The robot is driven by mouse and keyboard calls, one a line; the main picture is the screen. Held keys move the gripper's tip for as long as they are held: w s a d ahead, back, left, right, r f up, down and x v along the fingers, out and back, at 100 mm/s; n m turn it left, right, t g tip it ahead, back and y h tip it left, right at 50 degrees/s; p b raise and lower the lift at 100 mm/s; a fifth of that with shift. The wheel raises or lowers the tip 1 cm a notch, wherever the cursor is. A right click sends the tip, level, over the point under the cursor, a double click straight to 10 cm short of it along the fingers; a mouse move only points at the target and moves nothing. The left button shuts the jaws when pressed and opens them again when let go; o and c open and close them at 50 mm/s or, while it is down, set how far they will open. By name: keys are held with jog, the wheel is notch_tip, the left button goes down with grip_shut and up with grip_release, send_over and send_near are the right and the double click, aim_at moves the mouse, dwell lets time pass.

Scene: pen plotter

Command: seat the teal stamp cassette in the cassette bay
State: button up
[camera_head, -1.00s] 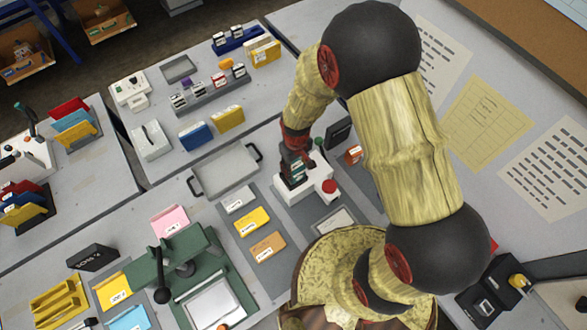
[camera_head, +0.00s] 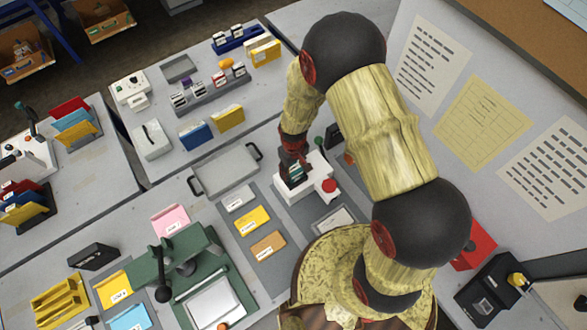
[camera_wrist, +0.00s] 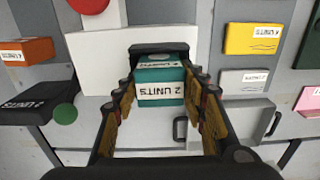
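The teal stamp cassette (camera_wrist: 160,85), with a white "2 UNITS" label, is between the fingers of my gripper (camera_wrist: 161,92) in the wrist view. The fingertips meet its two sides. In the head view, my gripper (camera_head: 294,158) is over the white machine (camera_head: 308,190), with the teal cassette (camera_head: 296,172) at its tip. A dark frame (camera_wrist: 160,47) at the white machine's edge lies just beyond the cassette in the wrist view. The bay's inside is hidden, and I cannot tell how deep the cassette sits.
A red button (camera_head: 329,186) is on the machine. A grey handled tray (camera_head: 224,171) and yellow (camera_head: 251,220) and orange (camera_head: 268,244) cassettes lie to its left. A dark cassette (camera_head: 334,136) and a green knob (camera_head: 318,142) are close on the right.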

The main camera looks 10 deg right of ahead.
jog(key=o, duration=0.4)
jog(key=shift+o, duration=0.2)
